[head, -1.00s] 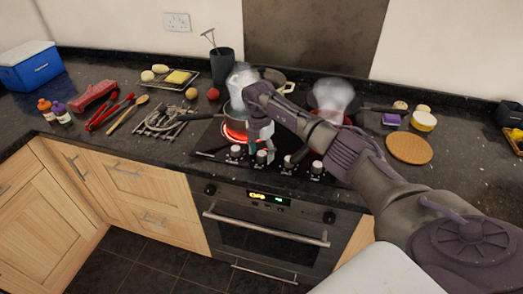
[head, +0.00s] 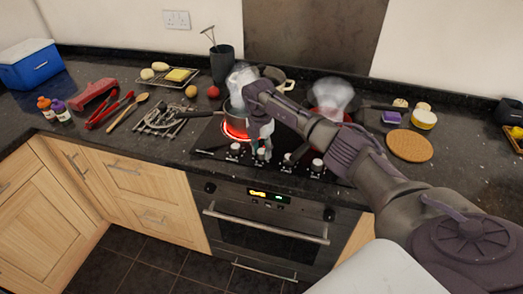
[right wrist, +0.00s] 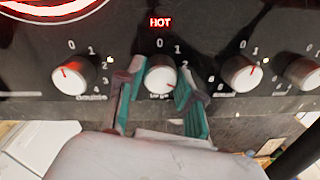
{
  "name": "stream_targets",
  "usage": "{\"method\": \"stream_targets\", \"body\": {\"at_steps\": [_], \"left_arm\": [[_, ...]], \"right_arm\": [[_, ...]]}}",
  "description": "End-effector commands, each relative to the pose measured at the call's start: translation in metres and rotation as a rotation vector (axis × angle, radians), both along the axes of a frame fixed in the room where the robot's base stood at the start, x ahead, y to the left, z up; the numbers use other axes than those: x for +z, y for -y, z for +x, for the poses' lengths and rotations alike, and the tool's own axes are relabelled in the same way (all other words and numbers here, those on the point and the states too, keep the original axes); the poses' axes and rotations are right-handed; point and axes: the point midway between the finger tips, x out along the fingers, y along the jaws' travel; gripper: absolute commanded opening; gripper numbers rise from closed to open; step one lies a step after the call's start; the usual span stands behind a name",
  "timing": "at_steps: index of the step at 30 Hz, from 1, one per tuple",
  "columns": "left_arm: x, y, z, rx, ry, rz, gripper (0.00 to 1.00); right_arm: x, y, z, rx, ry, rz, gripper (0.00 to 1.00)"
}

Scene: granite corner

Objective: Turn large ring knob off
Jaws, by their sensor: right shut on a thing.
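The large ring knob (right wrist: 160,75) is the second from the left in the right wrist view, with a red "HOT" sign lit above it. My right gripper (right wrist: 157,88) has one finger on each side of it and is shut on it. The knob's exact setting is hard to read. In the head view the right gripper (head: 262,141) reaches down to the hob's front edge, partly hiding the knob. My left gripper is not in view.
Other knobs stand close on both sides, one to the left (right wrist: 71,77) and one to the right (right wrist: 241,73). A second steaming pan sits at the right of the hob, partly behind my arm. A round cork mat (head: 409,147) lies right of the hob.

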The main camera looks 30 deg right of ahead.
Motion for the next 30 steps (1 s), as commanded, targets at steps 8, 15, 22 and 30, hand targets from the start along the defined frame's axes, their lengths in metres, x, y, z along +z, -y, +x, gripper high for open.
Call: {"method": "stream_targets", "body": {"at_steps": [8, 15, 22, 30], "left_arm": [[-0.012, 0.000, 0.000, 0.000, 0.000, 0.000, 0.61], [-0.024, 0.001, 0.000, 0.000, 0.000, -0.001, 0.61], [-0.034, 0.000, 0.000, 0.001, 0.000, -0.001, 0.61], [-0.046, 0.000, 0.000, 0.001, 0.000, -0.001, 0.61]], "right_arm": [[-0.001, 0.001, 0.001, 0.179, 0.003, -0.001, 0.01], [-0.001, 0.001, 0.000, 0.404, 0.003, -0.001, 0.01], [-0.001, 0.000, 0.000, 0.623, 0.004, -0.002, 0.01], [0.000, 0.000, 0.000, 0.879, 0.004, -0.002, 0.01]]}}
